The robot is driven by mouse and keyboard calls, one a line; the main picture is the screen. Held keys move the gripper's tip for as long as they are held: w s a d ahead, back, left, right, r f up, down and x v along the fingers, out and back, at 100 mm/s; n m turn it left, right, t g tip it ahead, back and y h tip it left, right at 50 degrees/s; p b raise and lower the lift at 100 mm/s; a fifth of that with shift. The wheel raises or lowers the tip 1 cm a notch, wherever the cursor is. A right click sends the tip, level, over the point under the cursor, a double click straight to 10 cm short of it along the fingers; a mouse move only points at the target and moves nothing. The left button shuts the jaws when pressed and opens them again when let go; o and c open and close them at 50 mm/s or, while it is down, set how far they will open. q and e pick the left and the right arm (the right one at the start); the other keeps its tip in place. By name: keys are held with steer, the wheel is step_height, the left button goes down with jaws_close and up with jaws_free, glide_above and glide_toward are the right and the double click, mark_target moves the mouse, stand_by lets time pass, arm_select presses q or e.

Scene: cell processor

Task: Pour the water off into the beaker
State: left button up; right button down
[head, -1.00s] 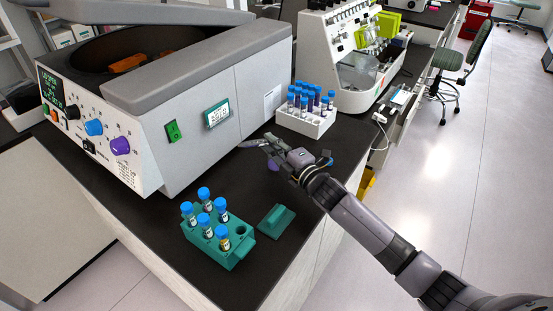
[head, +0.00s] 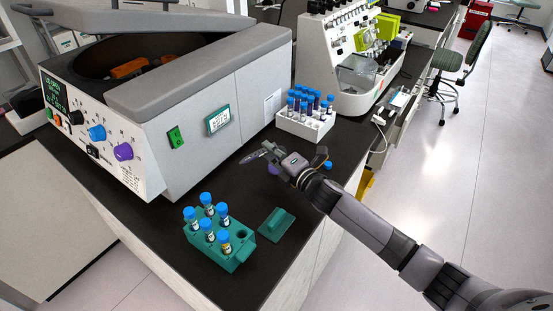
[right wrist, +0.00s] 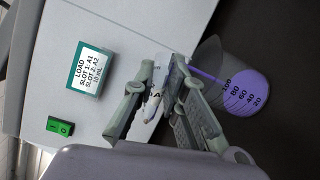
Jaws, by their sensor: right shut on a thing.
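My right gripper (head: 262,157) is shut on a small clear tube (right wrist: 154,95). The tube has a tapered tip and a printed label, partly hidden by the fingers. In the right wrist view the gripper (right wrist: 157,80) holds it beside the beaker (right wrist: 242,88), a clear vessel with a purple scale from 20 to 100. In the head view the gripper hides most of the beaker; a bit of purple (head: 273,169) shows beneath it. I cannot tell whether liquid is leaving the tube. My left gripper is not in view.
A teal rack (head: 222,259) with several blue-capped tubes stands at the bench front, beside a teal block (head: 276,224). A white rack (head: 304,127) of tubes stands behind. The large centrifuge (head: 205,165) is open at left. A blue cap-like thing (head: 328,165) lies near the bench edge.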

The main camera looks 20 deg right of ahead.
steer(key=shift+r+n+g+h+p, duration=0.15)
steer(key=shift+n+p, duration=0.15)
steer(key=shift+n, duration=0.3)
steer(key=shift+r+n+g+h+p, duration=0.15)
steer(key=shift+n+p, duration=0.1)
steer(key=shift+n, duration=0.35)
steer(key=shift+f, duration=0.2)
arm_select(q)
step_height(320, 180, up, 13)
steer(key=p, duration=1)
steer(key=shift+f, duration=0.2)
arm_select(e)
step_height(320, 180, up, 7)
steer(key=n+h, duration=0.1)
steer(key=n, duration=0.4)
steer(key=shift+d+g, duration=0.2)
steer(key=shift+g, duration=0.1)
steer(key=shift+f, duration=0.1)
